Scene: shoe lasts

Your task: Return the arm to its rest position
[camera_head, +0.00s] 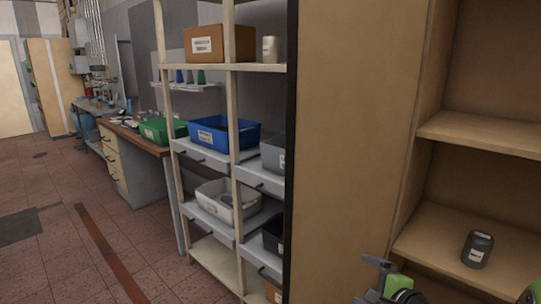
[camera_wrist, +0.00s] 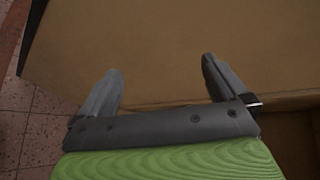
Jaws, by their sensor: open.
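My gripper (camera_wrist: 160,88) is open and empty in the wrist view, with its two grey fingers spread apart. It faces the plain brown side panel of a wooden cabinet (camera_wrist: 190,35). In the head view, parts of my arm show at the bottom right edge, in front of the cabinet (camera_head: 345,150). The gripper's fingertips cannot be clearly made out there.
Left of the cabinet, a shelving rack (camera_head: 232,150) holds a blue bin (camera_head: 224,134), a white bin (camera_head: 228,199) and a cardboard box (camera_head: 219,44). The tiled floor (camera_head: 60,240) at left is largely open.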

